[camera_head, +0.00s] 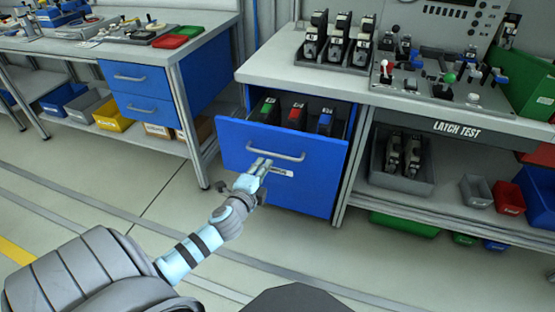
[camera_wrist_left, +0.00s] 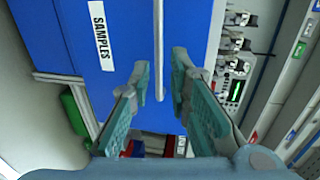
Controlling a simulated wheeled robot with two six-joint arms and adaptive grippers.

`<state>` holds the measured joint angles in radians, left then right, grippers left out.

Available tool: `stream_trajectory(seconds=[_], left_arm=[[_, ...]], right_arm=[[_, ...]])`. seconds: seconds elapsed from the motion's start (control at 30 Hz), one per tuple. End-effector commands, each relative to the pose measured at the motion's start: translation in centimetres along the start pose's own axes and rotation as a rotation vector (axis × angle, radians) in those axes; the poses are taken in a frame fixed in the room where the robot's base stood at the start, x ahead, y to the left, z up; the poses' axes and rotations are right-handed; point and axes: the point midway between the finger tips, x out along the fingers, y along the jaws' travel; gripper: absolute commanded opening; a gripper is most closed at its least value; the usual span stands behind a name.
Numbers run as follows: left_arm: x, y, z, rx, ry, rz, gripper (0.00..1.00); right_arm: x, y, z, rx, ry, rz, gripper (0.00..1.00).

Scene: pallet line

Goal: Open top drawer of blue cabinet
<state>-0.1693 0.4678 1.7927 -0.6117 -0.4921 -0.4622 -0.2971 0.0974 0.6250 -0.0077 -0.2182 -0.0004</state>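The blue cabinet (camera_head: 300,190) stands under the near-left end of the latch test bench. Its top drawer (camera_head: 235,143) is pulled partly out, showing green, red and blue-marked dark items inside. The drawer's pale bar handle (camera_head: 275,155) is on its front; it also shows in the left wrist view (camera_wrist_left: 158,50). My left gripper (camera_head: 260,167) is at the drawer front by the handle. In the left wrist view its two fingers (camera_wrist_left: 160,72) are spread, with the handle bar in line between the tips; I cannot tell whether they touch it. My right gripper is not in view.
The bench top (camera_head: 285,65) holds black latch devices and a control panel (camera_head: 440,85). A lower shelf (camera_head: 440,200) carries grey, red and blue bins. Another bench with blue drawers (camera_head: 140,80) stands at the left. The floor before the cabinet is clear.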

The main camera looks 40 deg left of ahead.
Motion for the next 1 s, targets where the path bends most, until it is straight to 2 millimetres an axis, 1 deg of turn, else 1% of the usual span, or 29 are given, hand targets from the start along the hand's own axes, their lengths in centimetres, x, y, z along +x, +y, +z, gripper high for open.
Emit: stream_trajectory(seconds=[0.03, 0.1, 0.2, 0.3, 0.4, 0.53, 0.73, 0.77, 0.8, 0.87, 1.0], left_arm=[[1.6, 0.2, 0.0, -0.004, -0.002, -0.003, 0.17], [3.8, 0.2, -0.1, -0.005, -0.001, -0.002, 0.17], [6.2, 0.3, 0.0, -0.004, -0.001, 0.0, 0.17], [7.9, 0.3, 0.0, -0.005, 0.0, 0.0, 0.17], [9.0, 0.3, -0.1, -0.004, 0.0, 0.001, 0.17], [9.7, 0.2, -0.1, -0.004, 0.002, 0.002, 0.17], [9.7, 0.1, -0.2, -0.003, 0.003, 0.002, 0.17], [9.7, 0.1, -0.2, -0.003, 0.003, 0.002, 0.16], [9.7, 0.1, -0.2, -0.003, 0.003, 0.002, 0.09], [9.7, 0.1, -0.2, -0.003, 0.003, 0.002, 0.0], [9.7, 0.1, -0.2, -0.003, 0.003, 0.002, 0.0]], right_arm=[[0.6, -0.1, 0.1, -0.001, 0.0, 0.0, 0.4], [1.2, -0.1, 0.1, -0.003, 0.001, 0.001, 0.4], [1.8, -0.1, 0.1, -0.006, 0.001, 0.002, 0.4], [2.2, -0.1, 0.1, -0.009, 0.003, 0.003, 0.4], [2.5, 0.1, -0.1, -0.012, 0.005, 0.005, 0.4], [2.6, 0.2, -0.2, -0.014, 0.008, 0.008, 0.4], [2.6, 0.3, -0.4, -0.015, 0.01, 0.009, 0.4], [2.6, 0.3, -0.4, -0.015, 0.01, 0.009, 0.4], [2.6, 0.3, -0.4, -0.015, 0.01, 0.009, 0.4], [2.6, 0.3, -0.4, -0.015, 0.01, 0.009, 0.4], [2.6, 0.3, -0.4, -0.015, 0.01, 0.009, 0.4]])
